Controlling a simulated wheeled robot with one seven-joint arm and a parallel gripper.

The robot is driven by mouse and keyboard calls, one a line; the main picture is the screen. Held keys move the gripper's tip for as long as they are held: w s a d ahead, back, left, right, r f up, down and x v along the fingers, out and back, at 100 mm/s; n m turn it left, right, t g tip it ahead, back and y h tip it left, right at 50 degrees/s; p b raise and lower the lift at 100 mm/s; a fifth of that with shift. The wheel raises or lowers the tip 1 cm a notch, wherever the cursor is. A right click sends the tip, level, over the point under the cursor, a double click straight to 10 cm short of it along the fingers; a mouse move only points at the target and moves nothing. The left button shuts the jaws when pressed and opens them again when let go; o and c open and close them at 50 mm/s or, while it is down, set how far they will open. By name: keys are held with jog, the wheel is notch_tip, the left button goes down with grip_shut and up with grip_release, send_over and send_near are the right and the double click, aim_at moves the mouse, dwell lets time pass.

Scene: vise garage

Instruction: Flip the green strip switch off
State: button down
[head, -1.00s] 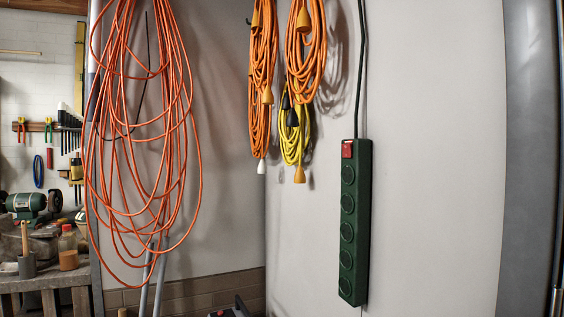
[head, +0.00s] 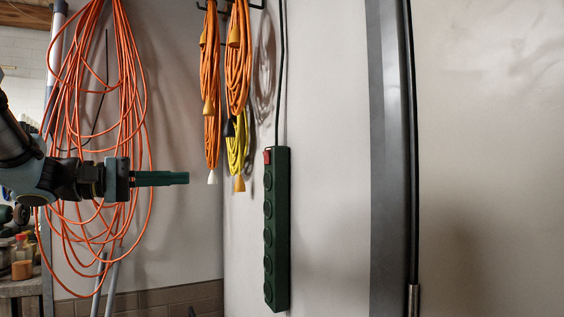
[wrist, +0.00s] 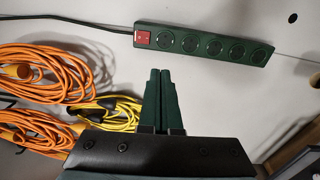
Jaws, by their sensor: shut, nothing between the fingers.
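The green power strip (head: 277,232) hangs upright on the pale wall, with a row of several sockets. Its red switch (head: 267,157) sits at the top end, below the black cable. In the wrist view the strip (wrist: 204,44) lies across the top, with the red switch (wrist: 142,38) at its left end. My gripper (head: 187,178) is shut and empty, pointing right, to the left of the strip and apart from it in the head view. In the wrist view its fingertips (wrist: 160,72) point up, below the strip. The switch's tilt is too small to tell.
A loose orange cable (head: 137,75) hangs behind my arm. Orange cords (head: 238,60) and a yellow cord (head: 236,155) hang between my gripper and the strip in the picture. A grey door frame (head: 388,160) stands right of the strip.

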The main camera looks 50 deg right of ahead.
aim_at(265, 154)
jog(key=d+r, duration=0.1)
jog(key=s+r+m+g, duration=0.1)
jog(key=r, duration=0.1)
jog(key=shift+s+d+h, duration=0.15)
jog(key=shift+d+h, duration=0.25)
jog(key=shift+d+r, duration=0.1)
jog(key=shift+d, duration=0.05)
jog(key=p+x, duration=0.6)
jog(key=x, duration=0.6)
jog(key=shift+s+d+r, duration=0.15)
jog(key=shift+s+d+p, duration=0.2)
jog(key=shift+d+p, duration=0.15)
jog(key=shift+d, duration=0.25)
